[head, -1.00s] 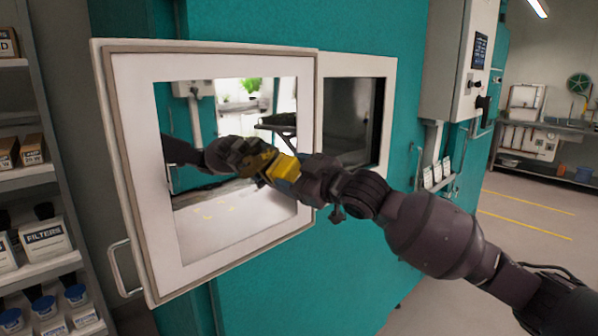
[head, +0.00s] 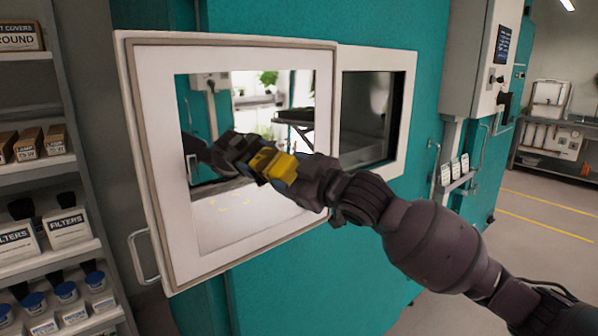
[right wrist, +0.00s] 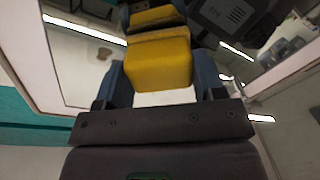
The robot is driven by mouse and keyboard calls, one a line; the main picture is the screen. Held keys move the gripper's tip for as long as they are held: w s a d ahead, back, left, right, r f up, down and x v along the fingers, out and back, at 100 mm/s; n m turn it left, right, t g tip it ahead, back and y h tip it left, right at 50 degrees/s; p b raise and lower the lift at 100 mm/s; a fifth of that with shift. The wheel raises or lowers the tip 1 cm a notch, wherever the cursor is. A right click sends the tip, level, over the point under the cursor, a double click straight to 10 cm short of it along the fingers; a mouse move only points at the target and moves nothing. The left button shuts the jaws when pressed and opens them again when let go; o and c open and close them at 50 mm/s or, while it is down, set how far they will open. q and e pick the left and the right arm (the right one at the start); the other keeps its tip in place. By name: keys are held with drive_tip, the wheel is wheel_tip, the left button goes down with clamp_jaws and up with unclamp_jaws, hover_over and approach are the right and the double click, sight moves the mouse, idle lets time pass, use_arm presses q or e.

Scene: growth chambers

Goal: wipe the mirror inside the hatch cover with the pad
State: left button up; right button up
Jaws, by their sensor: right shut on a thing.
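The hatch cover (head: 157,170) stands swung open, with a pale frame and a handle at its lower left. The mirror (head: 240,215) fills its inner face and reflects the room, my arm and the pad. My right gripper (head: 284,168) is shut on the yellow pad (head: 280,165), in front of the mirror's right half at mid height. In the right wrist view the pad (right wrist: 160,65) sits between the blue fingers, facing its own reflection closely. I cannot tell whether it touches the glass. My left gripper is not in view.
The open hatch window (head: 365,120) is right of the cover in the teal chamber wall (head: 310,275). A shelf rack (head: 75,255) with boxes and jars stands close on the left. A control box (head: 480,60) hangs at right. The floor at right (head: 530,240) is clear.

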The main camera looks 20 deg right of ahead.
drive_tip(key=shift+s+a, duration=0.35)
drive_tip(key=shift+a, duration=0.55)
drive_tip(key=shift+s+a, duration=0.35)
drive_tip(key=shift+a, duration=0.55)
drive_tip(key=shift+w+r, duration=0.1)
drive_tip(key=shift+r, duration=0.55)
drive_tip(key=w+d, duration=0.4)
drive_tip(key=d, duration=0.6)
drive_tip(key=shift+w, duration=0.1)
drive_tip(key=shift+s+a, duration=0.75)
drive_tip(key=shift+a, duration=0.9)
drive_tip(key=shift+s+a, duration=0.75)
drive_tip(key=shift+a, duration=0.95)
drive_tip(key=shift+s+a, duration=0.75)
drive_tip(key=shift+a, duration=0.9)
drive_tip(key=v, duration=0.9)
